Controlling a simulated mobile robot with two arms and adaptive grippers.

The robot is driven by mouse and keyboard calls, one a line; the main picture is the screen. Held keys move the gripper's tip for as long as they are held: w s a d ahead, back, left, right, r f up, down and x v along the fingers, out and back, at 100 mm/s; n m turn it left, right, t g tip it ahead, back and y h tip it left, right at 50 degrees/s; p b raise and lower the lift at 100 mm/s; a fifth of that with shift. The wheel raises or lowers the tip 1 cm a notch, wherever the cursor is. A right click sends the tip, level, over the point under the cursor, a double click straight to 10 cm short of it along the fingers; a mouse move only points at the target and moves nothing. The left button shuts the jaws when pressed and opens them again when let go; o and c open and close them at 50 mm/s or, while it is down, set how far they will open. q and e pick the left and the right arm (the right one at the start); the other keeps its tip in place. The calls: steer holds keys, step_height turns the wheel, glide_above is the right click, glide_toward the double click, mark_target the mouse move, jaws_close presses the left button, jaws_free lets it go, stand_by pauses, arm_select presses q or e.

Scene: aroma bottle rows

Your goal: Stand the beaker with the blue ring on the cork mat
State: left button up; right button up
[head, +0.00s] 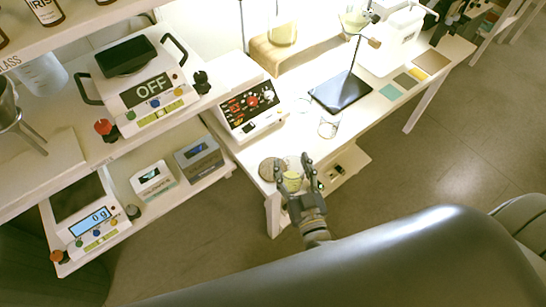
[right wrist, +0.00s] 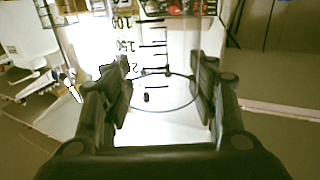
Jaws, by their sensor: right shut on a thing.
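My right gripper (head: 292,168) is shut on a clear beaker (head: 292,182) at the table's near left corner. In the right wrist view the beaker's graduation marks (right wrist: 152,45) and a thin dark ring (right wrist: 165,108) show between the fingers; the ring's colour is hard to tell. The round brown cork mat (head: 267,170) lies on the table just left of the held beaker. The beaker overlaps its right side in the head view; I cannot tell whether it touches the mat. My left gripper is not in view.
Another clear beaker (head: 329,128) stands farther back on the white table (head: 300,138). A red-buttoned device (head: 250,108) is behind the mat. A stand with a black base (head: 340,93) is farther right. A low shelf (head: 345,170) is right of the gripper.

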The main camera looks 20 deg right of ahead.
steer(key=w+f+b, duration=0.1)
steer(key=w+b, duration=0.1)
steer(key=w, duration=0.1)
steer(key=w+a+f+b, duration=0.1)
steer(key=w+b, duration=0.1)
steer(key=w, duration=0.1)
steer(key=w+a+f+b, duration=0.1)
steer(key=w+f+b, duration=0.1)
steer(key=shift+w+a, duration=0.25)
steer(key=shift+w, duration=0.15)
steer(key=shift+f+b, duration=0.3)
steer(key=shift+b, duration=0.05)
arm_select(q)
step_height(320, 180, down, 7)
arm_select(e)
steer(key=shift+r, duration=0.1)
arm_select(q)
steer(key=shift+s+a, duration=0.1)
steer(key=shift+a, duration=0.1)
